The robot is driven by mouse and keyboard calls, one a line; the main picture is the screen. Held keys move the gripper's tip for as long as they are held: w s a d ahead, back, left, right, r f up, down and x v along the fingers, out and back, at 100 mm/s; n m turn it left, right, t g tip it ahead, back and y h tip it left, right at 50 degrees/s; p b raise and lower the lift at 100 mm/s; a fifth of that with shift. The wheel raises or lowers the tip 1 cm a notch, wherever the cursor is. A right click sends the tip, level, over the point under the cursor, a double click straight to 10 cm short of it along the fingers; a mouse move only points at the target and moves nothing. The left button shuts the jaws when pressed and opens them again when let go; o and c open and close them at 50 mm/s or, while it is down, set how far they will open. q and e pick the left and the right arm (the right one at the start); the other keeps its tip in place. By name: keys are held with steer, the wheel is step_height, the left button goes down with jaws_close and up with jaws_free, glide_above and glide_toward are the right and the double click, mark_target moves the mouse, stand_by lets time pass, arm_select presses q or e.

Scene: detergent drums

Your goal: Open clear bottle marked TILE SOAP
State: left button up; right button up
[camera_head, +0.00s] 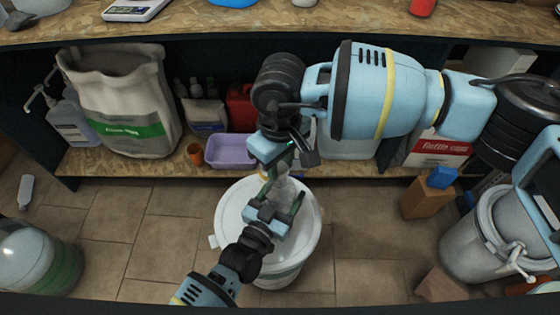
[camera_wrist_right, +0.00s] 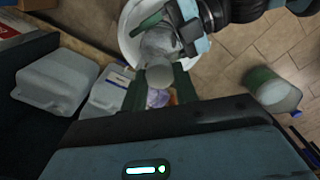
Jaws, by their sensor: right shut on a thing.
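A small clear bottle (camera_head: 283,188) is held above the white drum. In the right wrist view the clear bottle (camera_wrist_right: 158,45) points its grey cap (camera_wrist_right: 160,76) toward my right gripper. My left gripper (camera_head: 281,197) comes from the lower left, with its green fingers on both sides of the bottle's body, shut on it. My right gripper (camera_head: 279,166) comes down from above and is shut on the cap end. In the right wrist view its fingers (camera_wrist_right: 158,84) stand either side of the cap. I cannot read any label on the bottle.
A white drum (camera_head: 232,236) stands on the tiled floor below the grippers. Behind, a low shelf holds a lilac tray (camera_head: 230,149), an orange cup (camera_head: 195,154) and a large sack (camera_head: 120,105). A grey lidded drum (camera_head: 480,245) and cardboard box (camera_head: 428,196) stand right.

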mark_target(280, 167)
steer(key=shift+r, duration=2)
arm_select(q)
steer(key=o, duration=2)
steer(key=shift+c, duration=0.2)
steer(key=v, duration=1.2)
arm_select(e)
steer(key=shift+r, duration=0.1)
